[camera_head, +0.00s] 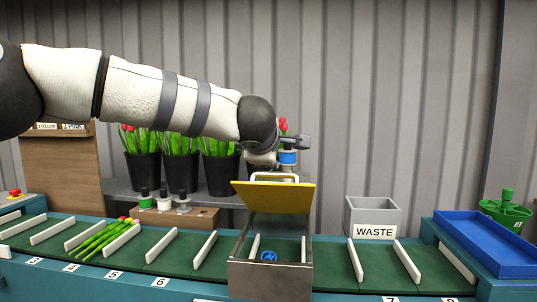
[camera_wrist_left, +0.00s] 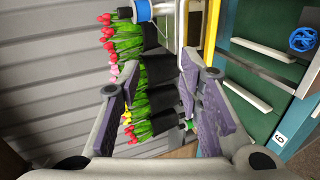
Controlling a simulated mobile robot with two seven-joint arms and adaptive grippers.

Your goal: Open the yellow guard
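The yellow guard (camera_head: 275,197) stands tilted up over a grey metal box (camera_head: 270,278) on the green conveyor, with the box's inside showing below it. A pale handle (camera_head: 275,176) rises at the guard's upper edge. In the left wrist view, the guard (camera_wrist_left: 211,30) is a thin yellow strip and the handle (camera_wrist_left: 182,28) is beyond the fingertips. My left gripper (camera_head: 298,143) is above and behind the guard. In the left wrist view its fingers (camera_wrist_left: 158,70) are apart with nothing held between them. My right gripper is not in view.
A blue ribbon spool (camera_head: 287,157) is close by the left gripper. Black pots (camera_head: 180,173) of tulips stand behind the conveyor. A tulip bunch (camera_head: 103,238) lies between white dividers at left. A grey WASTE bin (camera_head: 372,215) and blue tray (camera_head: 485,240) are at right.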

